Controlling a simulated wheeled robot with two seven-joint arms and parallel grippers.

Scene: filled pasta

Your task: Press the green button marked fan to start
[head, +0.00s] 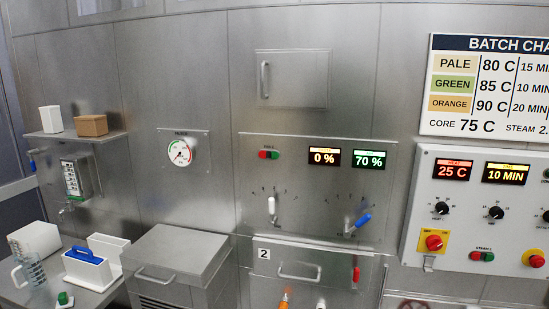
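A small green button (275,155) sits beside a red button (263,154) at the upper left of the steel panel (300,178) in the middle. The tiny label above the pair is too small to read surely. Another red and green button pair (482,256) is low on the white control panel (460,225) at the right, under a label that seems to read STEAM 1.
The middle panel has displays reading 0 % (324,157) and 70 % (369,159), plus white (272,208) and blue (358,222) levers. Below is a drawer front marked 2 (300,271). A steel cabinet (175,258) and a bench with containers stand left.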

